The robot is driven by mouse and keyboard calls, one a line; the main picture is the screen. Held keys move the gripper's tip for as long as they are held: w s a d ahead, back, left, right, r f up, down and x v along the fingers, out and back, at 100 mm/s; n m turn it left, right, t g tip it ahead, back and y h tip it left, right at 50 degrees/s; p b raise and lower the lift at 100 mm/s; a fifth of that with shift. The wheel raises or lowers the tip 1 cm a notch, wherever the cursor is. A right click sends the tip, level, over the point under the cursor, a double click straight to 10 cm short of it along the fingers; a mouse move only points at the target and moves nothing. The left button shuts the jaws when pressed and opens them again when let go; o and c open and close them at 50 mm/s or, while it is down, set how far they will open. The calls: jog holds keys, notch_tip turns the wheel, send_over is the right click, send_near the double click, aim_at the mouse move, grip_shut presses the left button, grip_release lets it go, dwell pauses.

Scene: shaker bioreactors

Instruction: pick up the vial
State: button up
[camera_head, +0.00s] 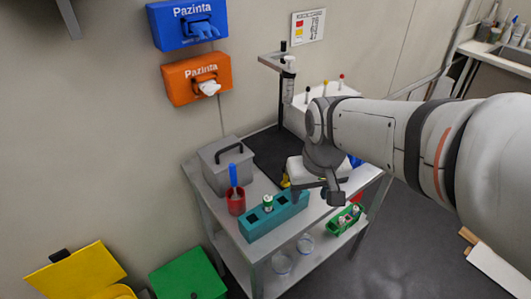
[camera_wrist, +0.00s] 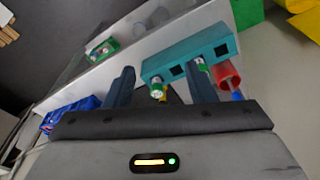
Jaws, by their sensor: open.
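A vial with a white cap and green band (camera_head: 267,203) stands upright in the teal rack (camera_head: 262,228). In the wrist view the vial (camera_wrist: 200,64) sits in a rack hole, close to my right-hand finger, which partly covers it. A second white-and-green capped item (camera_wrist: 157,91) shows beside the rack (camera_wrist: 215,37), between my fingers in the picture, with something yellow by it. My gripper (camera_head: 317,196) is open and empty, above the table at the rack's right end. In the wrist view its fingers (camera_wrist: 160,68) point toward the rack.
A red cup (camera_head: 236,205) with a blue item stands left of the rack, before a grey box (camera_head: 222,165). A stand (camera_head: 283,90) rises behind. A green tray (camera_head: 345,219) and clear dishes (camera_head: 282,262) are on the lower shelf. A blue object (camera_wrist: 68,115) shows in the wrist view.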

aim_at(268, 198)
jog(key=w+a+f, duration=0.1)
jog(key=w+a, duration=0.1)
jog(key=w+a+f+n+g+p, duration=0.1)
jog(key=w+a, duration=0.1)
jog(key=a, duration=0.1)
jog(key=w+a+f+n, duration=0.1)
jog(key=w+a, duration=0.1)
jog(key=shift+w+a+g, duration=0.3)
jog(key=shift+a+g, duration=0.1)
jog(key=shift+w+a+f+n, duration=0.1)
jog(key=shift+a+f+n, duration=0.1)
jog(key=shift+f+n, duration=0.15)
notch_tip(268, 198, down, 7)
jog(key=shift+a+f+p, duration=0.15)
jog(key=shift+f+p, duration=0.05)
jog(key=shift+p, duration=0.7)
jog(key=shift+c, duration=0.2)
grip_shut()
jog(key=shift+r, duration=0.1)
